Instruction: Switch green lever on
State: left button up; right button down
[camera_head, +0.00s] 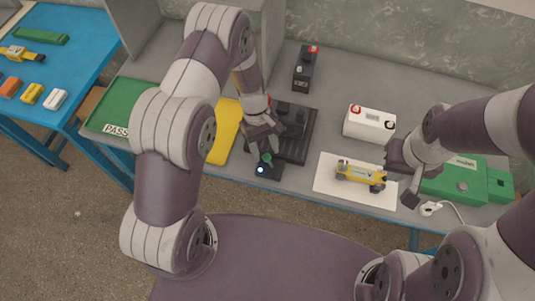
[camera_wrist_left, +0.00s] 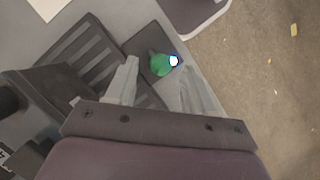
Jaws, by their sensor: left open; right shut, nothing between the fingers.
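The green lever (camera_head: 267,158) stands on a small black switch box (camera_head: 271,173) at the front edge of the grey table. A bright blue-white light (camera_head: 261,170) shows on the box beside it. In the left wrist view the green lever (camera_wrist_left: 158,65) lies ahead of the gap between my fingers, with the light (camera_wrist_left: 173,61) close by it. My left gripper (camera_head: 265,144) is open and points down right at the lever; contact cannot be told. My right gripper (camera_head: 408,190) is shut and empty, beside the yellow device (camera_head: 360,174) on a white mat (camera_head: 326,182).
A black ribbed tray (camera_head: 309,142) is right behind the switch box. A yellow pad (camera_head: 226,135) and a green PASS mat (camera_head: 120,104) lie left. A white battery (camera_head: 369,124), a black device (camera_head: 304,70) and a green box (camera_head: 455,180) stand right and behind.

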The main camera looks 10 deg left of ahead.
aim_at(263, 158)
pick_arm(q)
jog(key=x, duration=0.2)
jog(key=shift+s+d+f, duration=0.15)
jog(key=shift+s+f, duration=0.05)
jog(key=shift+f, duration=0.15)
jog(key=shift+s+d+f, duration=0.1)
jog(key=shift+f, duration=0.4)
grip_shut()
jog(key=shift+f, duration=0.15)
jog(key=h+b, duration=0.1)
jog(key=a+h+b, duration=0.1)
jog(key=b, duration=0.1)
jog(key=shift+f, duration=0.4)
jog(key=shift+a+r+b, duration=0.1)
jog(key=shift+r+b, duration=0.05)
jog(key=shift+b, duration=0.25)
jog(key=shift+r+m+h, duration=0.25)
jog(key=shift+m+h, duration=0.05)
grip_release()
